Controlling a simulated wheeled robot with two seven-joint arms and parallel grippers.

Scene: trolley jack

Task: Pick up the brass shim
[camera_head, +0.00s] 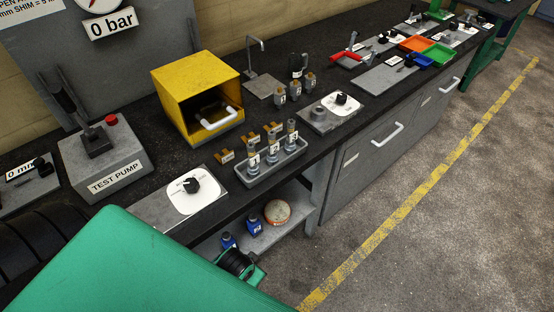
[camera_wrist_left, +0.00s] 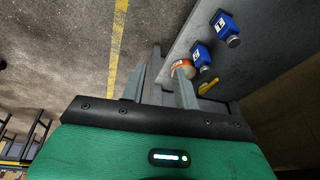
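I cannot single out the brass shim for certain. Several small brass-coloured pieces (camera_head: 249,138) with white labels stand on the black bench top behind a grey tray (camera_head: 264,172) in the head view. In the left wrist view a small yellow piece (camera_wrist_left: 209,86) lies by a blue bottle; I cannot tell what it is. My left gripper (camera_wrist_left: 160,72) shows two grey fingers apart, with nothing visibly held between them. It points toward the lower shelf area and floor. My right gripper is not in view.
The lower shelf (camera_wrist_left: 193,38) holds blue bottles (camera_wrist_left: 229,28) and an orange-and-white tin (camera_head: 277,211). A yellow open-fronted box (camera_head: 197,92), a test pump (camera_head: 105,160) and dial plates (camera_head: 193,193) stand on the bench. Open floor (camera_head: 440,220) lies to the right.

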